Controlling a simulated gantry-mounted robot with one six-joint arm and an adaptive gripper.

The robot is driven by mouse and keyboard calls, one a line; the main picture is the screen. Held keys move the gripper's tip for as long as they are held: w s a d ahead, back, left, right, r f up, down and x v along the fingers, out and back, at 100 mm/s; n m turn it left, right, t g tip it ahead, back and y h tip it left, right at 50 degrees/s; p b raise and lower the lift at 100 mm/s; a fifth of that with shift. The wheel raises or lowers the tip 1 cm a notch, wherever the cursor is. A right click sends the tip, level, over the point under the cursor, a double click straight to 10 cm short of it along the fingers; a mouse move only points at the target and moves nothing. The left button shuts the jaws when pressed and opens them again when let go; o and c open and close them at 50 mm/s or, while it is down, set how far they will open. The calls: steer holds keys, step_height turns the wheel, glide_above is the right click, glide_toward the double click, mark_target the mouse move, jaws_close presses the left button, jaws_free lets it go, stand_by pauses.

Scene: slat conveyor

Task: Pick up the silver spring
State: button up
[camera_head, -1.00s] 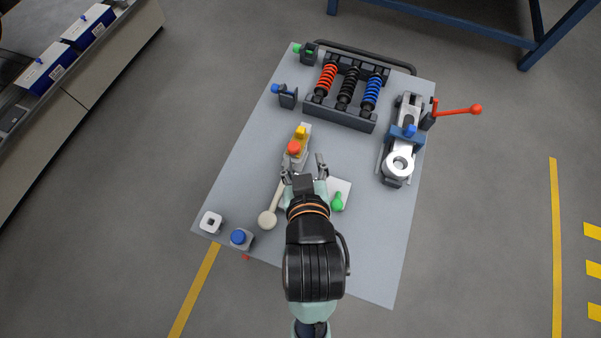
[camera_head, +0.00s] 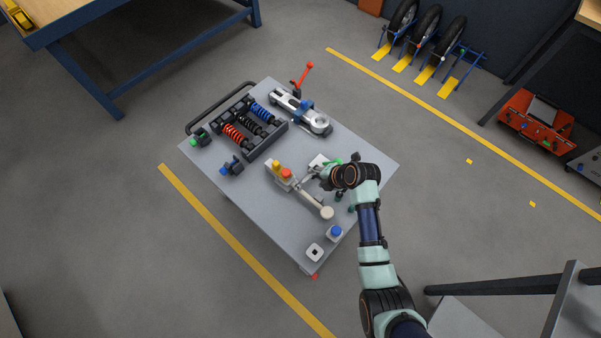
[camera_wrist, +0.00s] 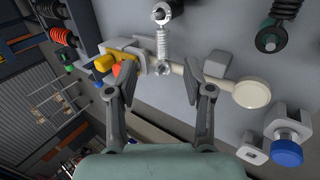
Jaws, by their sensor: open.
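The silver spring (camera_wrist: 162,44) shows in the wrist view, a bright narrow coil with a dark-grey end piece above it and a metal eye below. It lies beyond my fingertips, about midway between them, and nothing touches it. In the head view I cannot make it out near my gripper. My gripper (camera_wrist: 158,92) is open and empty, with its two dark fingers spread wide. In the head view it is over the grey table (camera_head: 235,180), beside the block with yellow and red parts (camera_head: 282,172).
A blue-topped block (camera_wrist: 287,150) is further right. In the head view, a rack of red, black and blue coils (camera_head: 266,146) and a silver clamp with a red handle (camera_head: 315,122) stand at the far side.

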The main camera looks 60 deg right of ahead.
mark_target(307, 180)
steer(key=b+x, duration=0.1)
steer(key=x, duration=0.1)
steer(key=b+x, duration=0.1)
steer(key=x, duration=0.1)
steer(key=a+x, duration=0.1)
steer(key=x, duration=0.1)
steer(key=shift+f+b, duration=0.4)
steer(key=shift+f, duration=0.15)
steer(key=shift+w+d+f, duration=0.15)
steer(key=shift+w+f, duration=0.05)
steer(key=shift+w, duration=0.1)
jaws_close()
